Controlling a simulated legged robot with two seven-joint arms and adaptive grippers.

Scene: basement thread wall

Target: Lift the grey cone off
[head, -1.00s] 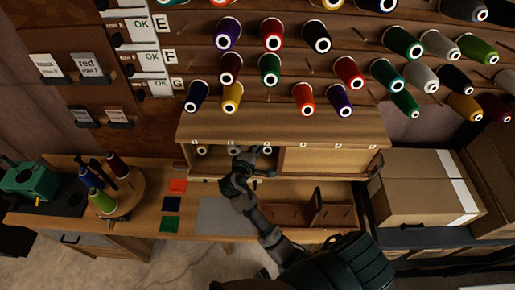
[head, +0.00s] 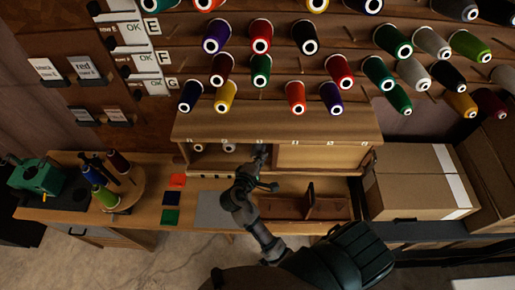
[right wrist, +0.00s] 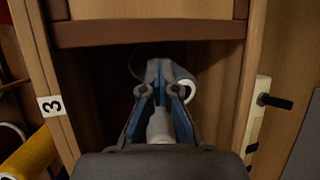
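My right gripper (head: 262,152) reaches into the open left half of the wooden cabinet (head: 275,122). In the right wrist view, its blue-lined fingers (right wrist: 163,78) lean together toward their tips inside a dark compartment. A pale grey piece (right wrist: 160,125) shows between the fingers; I cannot tell whether it is the cone. A white ring (right wrist: 189,91), which looks like a cone's end, shows at the right finger, partly covered by it. I cannot tell whether the fingers press on the grey cone. The gripper hides that spot in the head view. My left gripper is not in view.
Two small cones (head: 197,147) (head: 229,147) sit left of my gripper in the cabinet. A wooden divider marked 3 (right wrist: 50,106) and a right wall (right wrist: 252,75) hem the gripper in. Cones on pegs (head: 297,97) hang above. Cardboard boxes (head: 410,185) stand right.

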